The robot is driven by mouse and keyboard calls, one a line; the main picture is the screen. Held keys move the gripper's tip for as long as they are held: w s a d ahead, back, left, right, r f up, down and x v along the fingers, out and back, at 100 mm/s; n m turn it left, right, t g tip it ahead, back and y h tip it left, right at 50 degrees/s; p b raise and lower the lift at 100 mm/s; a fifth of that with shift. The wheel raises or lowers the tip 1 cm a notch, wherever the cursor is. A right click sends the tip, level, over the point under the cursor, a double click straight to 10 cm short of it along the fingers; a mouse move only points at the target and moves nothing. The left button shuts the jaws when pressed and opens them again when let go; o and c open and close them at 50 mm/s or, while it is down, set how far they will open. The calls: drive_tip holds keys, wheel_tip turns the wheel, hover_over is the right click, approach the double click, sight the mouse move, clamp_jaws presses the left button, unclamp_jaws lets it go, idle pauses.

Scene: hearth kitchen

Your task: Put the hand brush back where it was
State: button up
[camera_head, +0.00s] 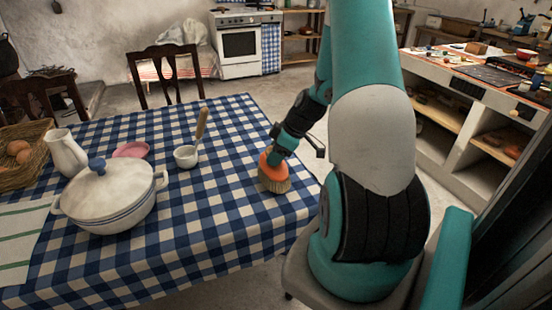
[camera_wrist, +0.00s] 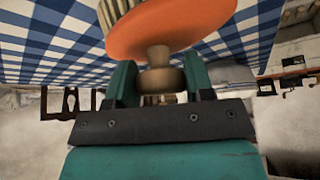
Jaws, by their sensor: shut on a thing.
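The hand brush (camera_head: 274,181) has an orange round top and pale bristles pointing down. It is at the right edge area of the checked tablecloth, and I cannot tell whether its bristles touch the cloth or hover just above it. My gripper (camera_head: 274,156) is above the brush, shut on its handle. In the wrist view the hand brush (camera_wrist: 172,34) shows its orange body, with its short wooden knob between the two teal fingers of my gripper (camera_wrist: 160,76).
On the blue and white checked table (camera_head: 215,225) stand a lidded white pot (camera_head: 108,203), a white jug (camera_head: 64,153), a small cup (camera_head: 186,157) with a wooden-handled tool, a pink dish (camera_head: 131,149) and an egg basket (camera_head: 22,162). Cloth around the brush is clear.

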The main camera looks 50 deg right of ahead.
drive_tip(key=shift+f, duration=1.1)
drive_tip(key=shift+f, duration=0.15)
drive_tip(key=o, duration=0.8)
drive_tip(key=shift+o, duration=0.2)
